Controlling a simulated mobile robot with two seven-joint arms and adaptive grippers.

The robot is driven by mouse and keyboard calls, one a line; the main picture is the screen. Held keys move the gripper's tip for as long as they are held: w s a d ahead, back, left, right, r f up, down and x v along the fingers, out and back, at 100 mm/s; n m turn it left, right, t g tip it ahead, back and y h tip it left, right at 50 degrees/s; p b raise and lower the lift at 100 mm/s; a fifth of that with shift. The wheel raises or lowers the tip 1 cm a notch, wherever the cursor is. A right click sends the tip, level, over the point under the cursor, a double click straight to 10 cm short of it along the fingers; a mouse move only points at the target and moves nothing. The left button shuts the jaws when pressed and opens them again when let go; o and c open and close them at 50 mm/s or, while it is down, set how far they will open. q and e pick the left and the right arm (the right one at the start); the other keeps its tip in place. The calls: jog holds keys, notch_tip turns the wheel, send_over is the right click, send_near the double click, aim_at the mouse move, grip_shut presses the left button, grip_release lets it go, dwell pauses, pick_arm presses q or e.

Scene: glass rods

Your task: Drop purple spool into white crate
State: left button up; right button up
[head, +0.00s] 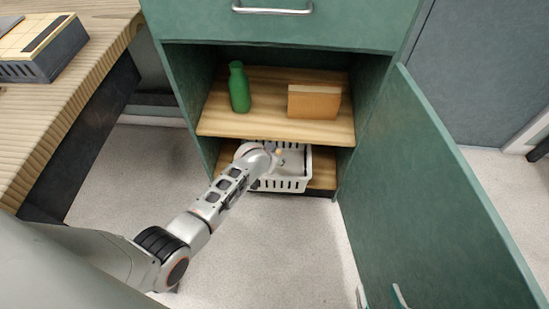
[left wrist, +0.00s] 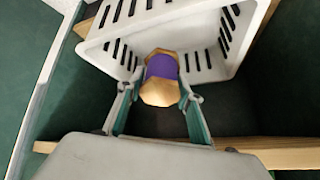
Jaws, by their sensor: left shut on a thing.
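The purple spool (left wrist: 162,68) has tan wooden ends and sits between the fingers of my left gripper (left wrist: 162,88), which is shut on it. In the left wrist view the spool lies in front of the white crate (left wrist: 205,25), overlapping its slotted walls; I cannot tell how far inside the rim it is. In the head view the white crate (head: 286,184) stands on the lower cabinet shelf, and my left wrist covers part of it and most of the left gripper. My right gripper (head: 380,291) shows only its fingertips at the bottom edge, apart and empty.
Above the crate, the wooden shelf (head: 270,125) holds a green bottle (head: 239,88) and a tan box (head: 314,102). The open green door (head: 430,200) stands at the right. A wooden table (head: 75,85) with a dark case (head: 45,60) is at the left. The floor in front is clear.

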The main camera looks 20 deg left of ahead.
pick_arm(q)
jog(key=o, duration=1.2)
jog(key=shift+s+d+r+p, duration=0.15)
jog(key=shift+s+r+p, duration=0.1)
jog(key=shift+s+p, duration=0.15)
pick_arm(e)
jog(key=shift+w+d+r, duration=0.1)
jog(key=shift+r, duration=0.35)
pick_arm(q)
jog(key=shift+s+d+r, duration=0.1)
jog(key=shift+s, duration=0.3)
pick_arm(e)
jog(key=shift+w+r, duration=0.3)
jog(key=shift+r, duration=0.3)
pick_arm(q)
jog(key=shift+s+d+r+p, duration=0.15)
jog(key=shift+s+d+p, duration=0.05)
jog(key=shift+s+p, duration=0.5)
pick_arm(e)
jog(key=shift+w+r+t, duration=0.2)
jog(key=shift+r, duration=0.35)
jog(key=shift+w+r+t, duration=0.2)
jog(key=shift+r, duration=0.3)
